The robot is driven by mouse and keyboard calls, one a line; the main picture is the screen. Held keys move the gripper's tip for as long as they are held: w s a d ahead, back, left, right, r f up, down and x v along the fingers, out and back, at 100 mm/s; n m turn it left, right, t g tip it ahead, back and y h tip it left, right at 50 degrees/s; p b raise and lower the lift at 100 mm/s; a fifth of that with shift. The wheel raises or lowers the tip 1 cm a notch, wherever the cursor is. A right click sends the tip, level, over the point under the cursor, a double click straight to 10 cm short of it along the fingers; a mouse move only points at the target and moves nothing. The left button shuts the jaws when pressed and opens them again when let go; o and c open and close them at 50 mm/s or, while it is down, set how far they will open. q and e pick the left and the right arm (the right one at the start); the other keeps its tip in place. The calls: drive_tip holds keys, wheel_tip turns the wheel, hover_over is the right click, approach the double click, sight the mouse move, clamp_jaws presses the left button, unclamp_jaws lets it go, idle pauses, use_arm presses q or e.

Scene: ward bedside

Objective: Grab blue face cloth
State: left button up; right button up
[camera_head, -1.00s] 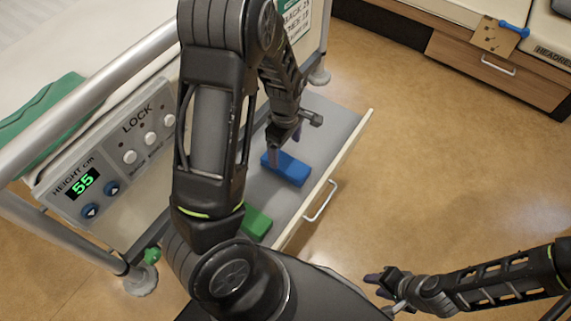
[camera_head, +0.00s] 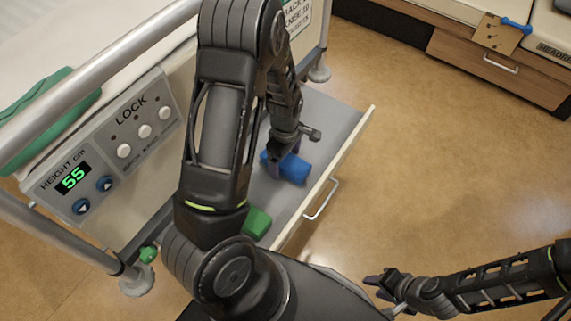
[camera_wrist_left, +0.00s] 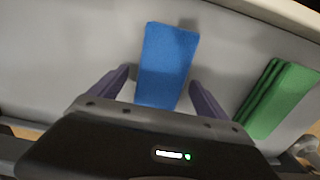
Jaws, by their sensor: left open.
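The blue face cloth (camera_head: 294,168) lies folded in the open drawer (camera_head: 318,142). It also shows in the left wrist view (camera_wrist_left: 167,65). My left gripper (camera_head: 274,160) is low over the drawer at the cloth's left end. In the left wrist view its two purple fingers (camera_wrist_left: 160,92) are open, one on each side of the cloth's near end, with small gaps to it. The gripper body hides that near end. My right gripper (camera_head: 378,281) is at the lower right, away from the drawer; its finger gap is too small to tell.
A folded green cloth (camera_head: 257,222) lies in the same drawer, and it shows to the right in the left wrist view (camera_wrist_left: 280,98). The drawer's front wall with its handle (camera_head: 321,200) borders the space. The bed rail and height panel (camera_head: 100,155) stand to the left. The floor to the right is clear.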

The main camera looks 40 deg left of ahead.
sight(286, 160)
use_arm(q)
drive_tip(key=shift+f, duration=0.3)
idle(0.4)
drive_tip(key=c, duration=1.4)
drive_tip(key=shift+c, duration=0.2)
wheel_tip(286, 160, up, 10)
drive_tip(key=p, duration=0.3)
drive_tip(key=shift+r, duration=0.1)
